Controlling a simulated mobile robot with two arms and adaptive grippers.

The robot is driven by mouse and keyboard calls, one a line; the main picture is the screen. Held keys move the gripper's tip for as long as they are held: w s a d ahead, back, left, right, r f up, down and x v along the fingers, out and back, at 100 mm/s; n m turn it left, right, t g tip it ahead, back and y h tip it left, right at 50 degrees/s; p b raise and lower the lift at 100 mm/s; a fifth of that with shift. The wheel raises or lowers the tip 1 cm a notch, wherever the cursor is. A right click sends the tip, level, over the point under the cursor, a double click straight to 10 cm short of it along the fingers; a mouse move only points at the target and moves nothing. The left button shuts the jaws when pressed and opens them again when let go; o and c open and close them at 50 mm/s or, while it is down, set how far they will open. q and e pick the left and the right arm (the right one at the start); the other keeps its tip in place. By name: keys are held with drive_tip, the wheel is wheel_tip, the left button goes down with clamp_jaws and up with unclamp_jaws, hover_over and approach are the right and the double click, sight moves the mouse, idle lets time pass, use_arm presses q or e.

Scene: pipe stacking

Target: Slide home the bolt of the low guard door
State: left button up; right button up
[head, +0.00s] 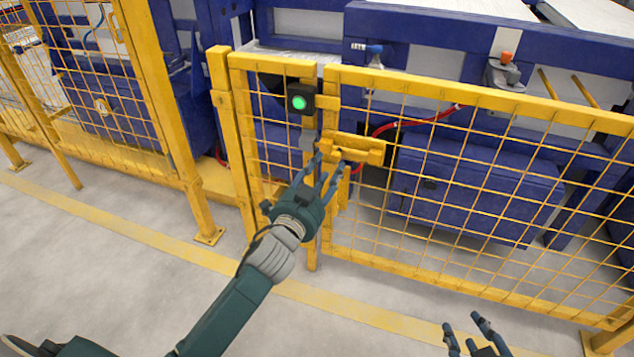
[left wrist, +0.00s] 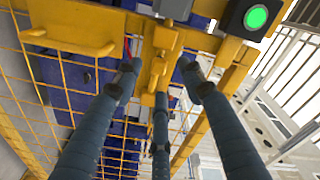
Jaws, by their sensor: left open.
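The low guard door (head: 470,170) is a yellow frame with wire mesh, standing upright beside a narrow fixed mesh panel (head: 275,140). A yellow bolt assembly (head: 358,148) sits on the door's upper left edge, below the top rail. My left gripper (head: 327,165) is open just below and in front of the bolt's left end. In the left wrist view its fingers (left wrist: 158,85) are spread around a yellow upright piece (left wrist: 158,62) by the bolt; I cannot tell whether they touch it. My right gripper (head: 472,335) is partly in view at the bottom, fingers apart and empty.
A box with a lit green lamp (head: 299,102) is mounted left of the bolt and is close to the fingers in the left wrist view (left wrist: 256,17). Blue machinery (head: 470,190) stands behind the mesh. The floor before the door is clear.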

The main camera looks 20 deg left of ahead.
use_arm(q)
drive_tip(key=s, duration=0.6)
drive_tip(key=shift+a, duration=0.2)
